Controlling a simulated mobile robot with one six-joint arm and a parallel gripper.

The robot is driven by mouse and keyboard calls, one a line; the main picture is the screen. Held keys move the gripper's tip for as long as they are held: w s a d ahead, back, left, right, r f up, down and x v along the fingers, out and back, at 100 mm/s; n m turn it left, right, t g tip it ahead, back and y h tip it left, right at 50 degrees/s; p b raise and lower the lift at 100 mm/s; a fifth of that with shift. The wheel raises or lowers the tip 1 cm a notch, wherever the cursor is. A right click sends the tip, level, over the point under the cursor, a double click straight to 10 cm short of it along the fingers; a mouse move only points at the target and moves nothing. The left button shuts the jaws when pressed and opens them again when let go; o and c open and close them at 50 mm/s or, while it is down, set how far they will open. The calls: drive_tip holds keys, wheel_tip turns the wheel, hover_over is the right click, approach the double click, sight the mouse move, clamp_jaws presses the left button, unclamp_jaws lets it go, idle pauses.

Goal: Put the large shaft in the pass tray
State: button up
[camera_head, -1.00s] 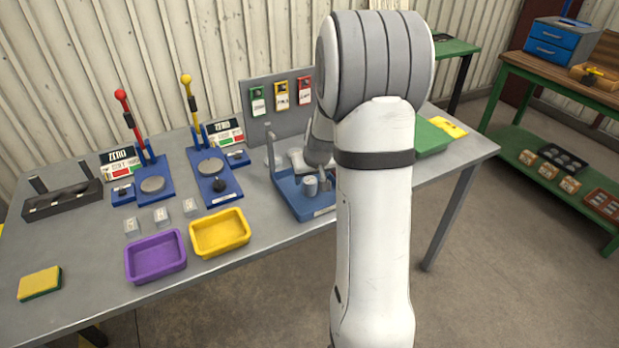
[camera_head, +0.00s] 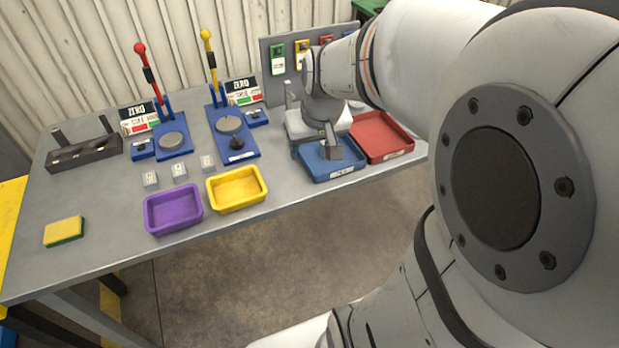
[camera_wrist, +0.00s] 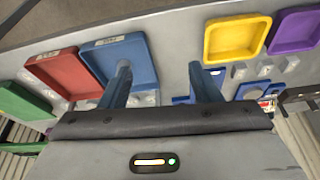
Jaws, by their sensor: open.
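I cannot pick out the large shaft for certain in any view now. The tray labels are too small to read, so I cannot tell which tray is the pass tray. My gripper (camera_head: 331,148) hangs over the blue tray (camera_head: 350,171) in the head view, hiding part of it. In the wrist view my gripper (camera_wrist: 158,67) has its two fingers spread wide with nothing between them. The left finger overlaps the blue tray (camera_wrist: 140,55). The red tray (camera_head: 385,137) is right of the blue one. A green tray (camera_wrist: 22,108) shows in the wrist view.
A purple tray (camera_head: 173,227) and a yellow tray (camera_head: 236,207) lie near the front edge. Small clear blocks, a sponge (camera_head: 64,232) and a dark rack (camera_head: 84,152) lie left.

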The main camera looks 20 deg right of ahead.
drive_tip(key=s+a+g, duration=0.1)
drive_tip(key=s+a, duration=0.4)
drive_tip(key=s, duration=0.6)
drive_tip(key=shift+a+f+n, duration=0.15)
drive_tip(key=shift+f+n, duration=0.05)
drive_tip(key=shift+n, duration=0.2)
